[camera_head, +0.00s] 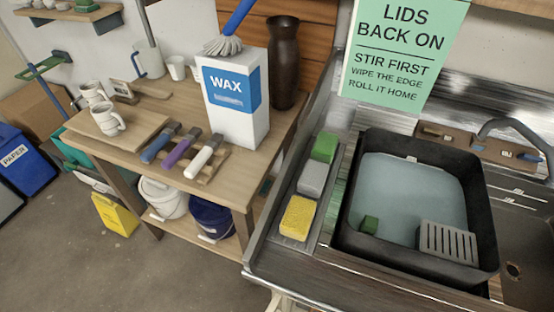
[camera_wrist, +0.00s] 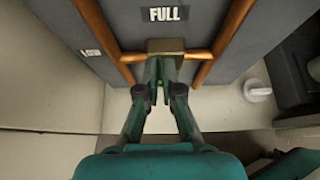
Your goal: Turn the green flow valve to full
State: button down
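In the wrist view my gripper (camera_wrist: 160,72) reaches up to a brass valve body (camera_wrist: 166,46) set between copper pipes on a grey panel. Its two fingers are drawn close together around a narrow dark green piece (camera_wrist: 160,68), which seems to be the handle of the green flow valve. The fingers hide most of the handle, so its exact angle is hard to tell. A FULL label (camera_wrist: 165,14) is straight above the valve body, and a LOW label (camera_wrist: 90,52) is to its left. The head view shows neither the valve nor my gripper.
Copper pipes (camera_wrist: 100,25) run on both sides of the valve. The head view shows a sink basin (camera_head: 350,220) with water, sponges (camera_head: 297,218), and a wooden table (camera_head: 240,175) with mugs and a wax box (camera_head: 235,125).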

jog(key=shift+s+d+f, duration=0.1)
jog(key=shift+s+d, duration=0.3)
jog(key=shift+d, duration=0.05)
jog(key=shift+s+d+f, duration=0.1)
jog(key=shift+d, duration=0.1)
jog(key=s, duration=0.1)
jog(key=s+a, duration=0.1)
jog(key=s, duration=0.1)
jog(key=s+a+r, duration=0.1)
jog(key=s, duration=0.1)
jog(key=shift+s+a, duration=0.1)
jog(key=shift+a, duration=0.1)
dwell(0.5)
